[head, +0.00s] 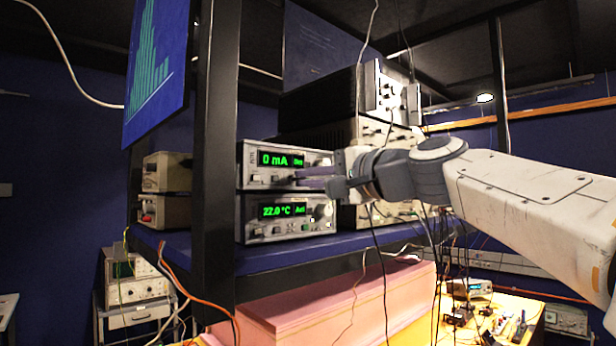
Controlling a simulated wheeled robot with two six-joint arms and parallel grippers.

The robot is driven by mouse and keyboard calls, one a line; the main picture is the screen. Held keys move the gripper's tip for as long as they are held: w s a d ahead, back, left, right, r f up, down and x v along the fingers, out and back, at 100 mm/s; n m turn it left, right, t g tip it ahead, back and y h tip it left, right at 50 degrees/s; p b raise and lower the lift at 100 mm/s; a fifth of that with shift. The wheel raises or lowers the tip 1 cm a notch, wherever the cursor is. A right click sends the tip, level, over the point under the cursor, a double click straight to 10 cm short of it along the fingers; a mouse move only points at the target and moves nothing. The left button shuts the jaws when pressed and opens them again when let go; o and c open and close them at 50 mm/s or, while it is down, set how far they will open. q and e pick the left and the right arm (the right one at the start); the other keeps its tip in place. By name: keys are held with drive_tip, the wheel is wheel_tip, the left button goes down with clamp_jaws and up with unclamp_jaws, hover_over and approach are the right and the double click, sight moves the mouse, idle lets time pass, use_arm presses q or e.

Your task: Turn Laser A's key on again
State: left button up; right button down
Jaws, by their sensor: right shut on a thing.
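A stack of two controller units stands on the blue shelf. The upper unit (255,172) shows a green "0 mA" on its display (281,160). The lower unit (252,222) shows "22.0 °C". No label reading Laser A can be made out. My left gripper is not in view.
A dark upright post (217,150) stands just left of the units, with a blue screen (157,62) beyond it. More instruments (362,132) are stacked behind my right gripper. Cables hang below my right arm, before the pink foam block (330,303).

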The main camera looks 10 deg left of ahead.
drive_tip(key=shift+m, duration=0.7)
drive_tip(key=c, duration=1)
unclamp_jaws()
drive_tip(key=shift+m, duration=0.3)
drive_tip(key=b+v, duration=0.4)
drive_tip(key=v, duration=0.6)
drive_tip(key=shift+s+d+b, duration=0.2)
drive_tip(key=shift+b, duration=0.15)
